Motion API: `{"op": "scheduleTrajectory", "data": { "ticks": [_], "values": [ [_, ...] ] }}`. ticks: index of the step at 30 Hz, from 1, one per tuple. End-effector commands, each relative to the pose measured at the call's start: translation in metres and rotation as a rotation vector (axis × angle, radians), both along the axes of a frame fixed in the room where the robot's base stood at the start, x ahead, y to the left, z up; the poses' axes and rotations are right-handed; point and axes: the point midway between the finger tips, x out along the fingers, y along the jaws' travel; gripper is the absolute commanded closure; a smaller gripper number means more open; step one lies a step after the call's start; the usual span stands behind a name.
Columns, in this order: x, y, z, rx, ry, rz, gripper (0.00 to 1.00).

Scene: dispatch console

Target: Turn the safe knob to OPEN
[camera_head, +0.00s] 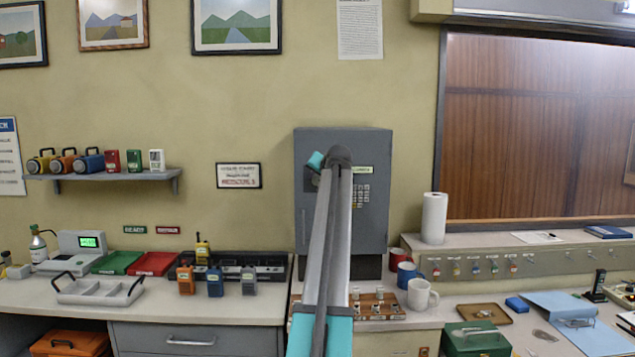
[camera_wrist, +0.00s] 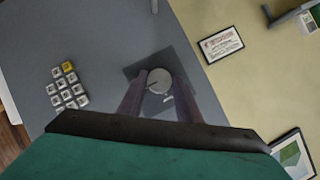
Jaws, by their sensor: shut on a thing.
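The grey safe (camera_head: 372,230) stands against the wall at the back of the counter, its door closed. My arm crosses in front of it in the head view and hides the knob. In the wrist view the round light-grey safe knob (camera_wrist: 159,81) sits on a darker square plate (camera_wrist: 183,62) on the safe front. My gripper (camera_wrist: 158,90) is shut on the knob, one dark finger on each side. A short dark line on the knob points to the left. A small white mark shows below the knob. I cannot read any OPEN label.
A keypad (camera_wrist: 68,88) with one yellow key is on the safe front beside the knob. A framed sign (camera_head: 239,175) hangs left of the safe. Mugs (camera_head: 421,295) and a wooden tray (camera_head: 376,306) stand on the counter below; radios (camera_head: 215,282) stand to the left.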

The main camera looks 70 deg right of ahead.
Motion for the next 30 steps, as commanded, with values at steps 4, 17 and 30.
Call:
{"op": "scheduleTrajectory", "data": {
  "ticks": [4,17,30],
  "values": [
    [-0.0041,-0.0036,0.0036,-0.006,-0.013,-0.01,0.91],
    [-0.003,-0.0028,0.0024,-0.004,-0.012,-0.007,0.5],
    [-0.0036,0.0032,0.0026,-0.002,-0.012,-0.003,0.5]
  ]
}}
